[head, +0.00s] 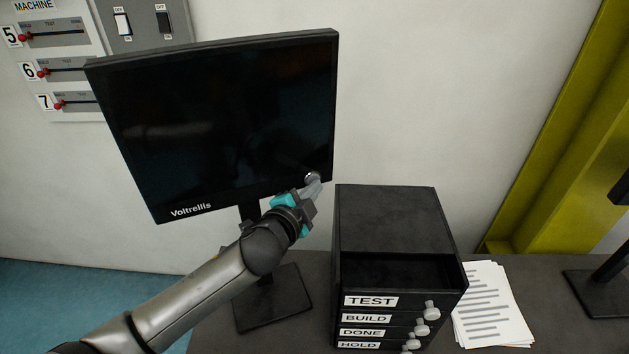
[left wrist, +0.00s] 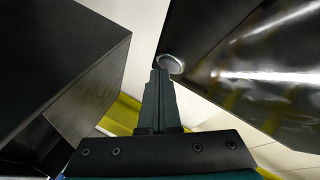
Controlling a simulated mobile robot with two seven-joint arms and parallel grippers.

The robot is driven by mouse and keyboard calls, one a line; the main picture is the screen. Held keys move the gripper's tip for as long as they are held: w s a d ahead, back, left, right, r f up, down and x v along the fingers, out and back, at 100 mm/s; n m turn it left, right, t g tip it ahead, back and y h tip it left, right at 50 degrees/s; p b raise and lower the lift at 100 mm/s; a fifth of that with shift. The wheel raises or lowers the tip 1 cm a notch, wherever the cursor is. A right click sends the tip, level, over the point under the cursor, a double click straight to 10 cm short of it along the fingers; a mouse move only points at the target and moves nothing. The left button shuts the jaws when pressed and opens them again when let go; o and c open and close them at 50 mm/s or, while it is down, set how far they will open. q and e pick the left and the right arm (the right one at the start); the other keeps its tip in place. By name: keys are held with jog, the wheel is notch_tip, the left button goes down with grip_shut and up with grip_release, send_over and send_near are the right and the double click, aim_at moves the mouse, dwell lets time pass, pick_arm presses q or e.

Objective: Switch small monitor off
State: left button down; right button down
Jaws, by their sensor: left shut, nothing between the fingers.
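The small monitor (head: 210,120) stands on the desk with a dark, blank screen and "Voltrellis" on its lower bezel. A round silver button (head: 312,177) sits at its lower right corner; the button also shows in the left wrist view (left wrist: 171,63). My left gripper (head: 317,184) is shut and empty, with its fingertips right at the button. In the left wrist view the closed fingers (left wrist: 160,76) end at the button's lower edge; I cannot tell whether they touch it. My right gripper is not in view.
A black drawer box (head: 388,215) labelled TEST, BUILD, DONE and HOLD stands close to the right of my left gripper. Papers (head: 490,305) lie beside it. A wall panel (head: 145,22) with switches and sliders is behind the monitor. A yellow beam (head: 560,130) stands at right.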

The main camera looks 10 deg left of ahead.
pick_arm(q)
jog(key=shift+s, duration=0.1)
jog(key=shift+s+d, duration=0.25)
jog(key=s+d+p, duration=0.1)
jog(key=s+d, duration=0.2)
jog(key=s, duration=0.2)
jog(key=shift+d, duration=0.25)
jog(key=shift+a, duration=0.1)
dwell(0.4)
